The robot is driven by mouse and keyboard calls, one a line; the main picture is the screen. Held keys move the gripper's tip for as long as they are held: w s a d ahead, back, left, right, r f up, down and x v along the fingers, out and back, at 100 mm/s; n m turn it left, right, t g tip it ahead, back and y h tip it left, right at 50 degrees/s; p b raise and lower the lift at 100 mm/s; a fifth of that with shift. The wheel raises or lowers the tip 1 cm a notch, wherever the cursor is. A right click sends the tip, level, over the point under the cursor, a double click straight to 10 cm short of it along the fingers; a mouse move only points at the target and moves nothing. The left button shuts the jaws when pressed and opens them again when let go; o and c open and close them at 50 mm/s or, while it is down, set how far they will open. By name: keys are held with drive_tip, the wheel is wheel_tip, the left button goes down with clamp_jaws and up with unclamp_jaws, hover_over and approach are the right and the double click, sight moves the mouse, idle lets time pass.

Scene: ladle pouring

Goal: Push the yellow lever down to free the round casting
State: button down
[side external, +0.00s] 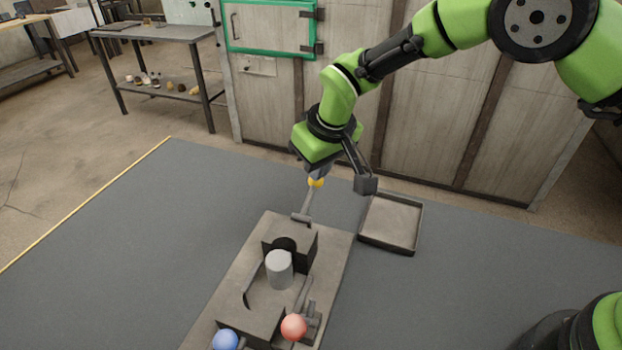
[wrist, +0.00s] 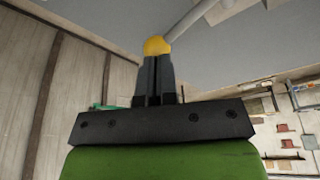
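The yellow lever shows as a grey bar with a yellow ball knob (side external: 316,182), rising at a tilt from the far end of the fixture (side external: 335,245). My gripper (side external: 319,174) is right at the knob, with its fingers pointing down. In the wrist view the two fingers (wrist: 157,62) are together, and the yellow knob (wrist: 157,45) is at their tips. It looks to be beyond the tips, not between them; whether they touch cannot be told. The round casting, a light grey cylinder (side external: 279,268), sits in the dark block of the fixture.
A blue ball (side external: 225,340) and a red ball (side external: 293,327) are at the fixture's near end. An empty shallow tray (side external: 392,222) stands right of the fixture. The grey mat (side external: 180,230) is clear on the left. A wooden cabinet wall stands behind.

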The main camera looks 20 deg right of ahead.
drive_tip(key=shift+f, duration=0.5)
drive_tip(key=shift+d+f, duration=0.1)
drive_tip(key=shift+f, duration=0.15)
drive_tip(key=shift+r, duration=0.15)
wheel_tip(320, 180, up, 11)
idle(1.5)
